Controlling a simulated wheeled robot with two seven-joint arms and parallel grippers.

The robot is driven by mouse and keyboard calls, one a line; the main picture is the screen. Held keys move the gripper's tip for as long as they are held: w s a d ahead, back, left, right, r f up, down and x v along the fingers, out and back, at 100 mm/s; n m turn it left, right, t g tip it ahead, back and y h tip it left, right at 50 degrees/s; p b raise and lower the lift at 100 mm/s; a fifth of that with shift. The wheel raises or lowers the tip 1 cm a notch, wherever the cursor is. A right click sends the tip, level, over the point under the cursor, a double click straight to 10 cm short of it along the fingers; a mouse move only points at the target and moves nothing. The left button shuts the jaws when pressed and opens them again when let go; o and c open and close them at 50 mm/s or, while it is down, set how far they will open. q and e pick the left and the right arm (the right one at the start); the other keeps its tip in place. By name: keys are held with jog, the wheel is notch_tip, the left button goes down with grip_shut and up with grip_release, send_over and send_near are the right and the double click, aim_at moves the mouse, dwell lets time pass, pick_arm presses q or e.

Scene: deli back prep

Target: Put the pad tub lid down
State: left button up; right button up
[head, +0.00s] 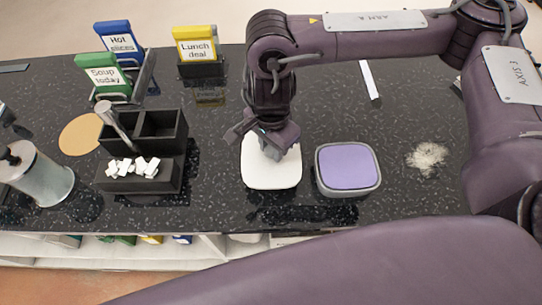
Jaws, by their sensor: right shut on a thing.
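The pad tub lid (262,176) is a white rounded square in the middle of the head view. My right gripper (267,146) points down over it and is shut on it near its back part; the fingertips and the grip spot are partly hidden. The lid looks roughly level and low over the dark counter; I cannot tell whether it touches the surface. The pad tub (348,167), grey with a purple pad, stands uncovered just right of the lid, with a narrow gap between them. My left gripper is not in view.
A black compartment holder (165,133) with white pieces (133,167) stands to the left, near a metal canister (40,176). Sign cards stand behind, including a yellow one (196,45). A white powdery patch (427,157) lies right of the tub. The counter's front edge is close.

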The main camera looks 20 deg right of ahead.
aim_at(272, 159)
jog(key=shift+f, duration=2.65)
jog(key=shift+f, duration=0.1)
jog(key=shift+f+b, duration=0.15)
jog(key=shift+b, duration=0.2)
jog(key=o, duration=1)
jog(key=shift+c, duration=0.2)
jog(key=shift+r, duration=0.25)
notch_tip(272, 159, up, 12)
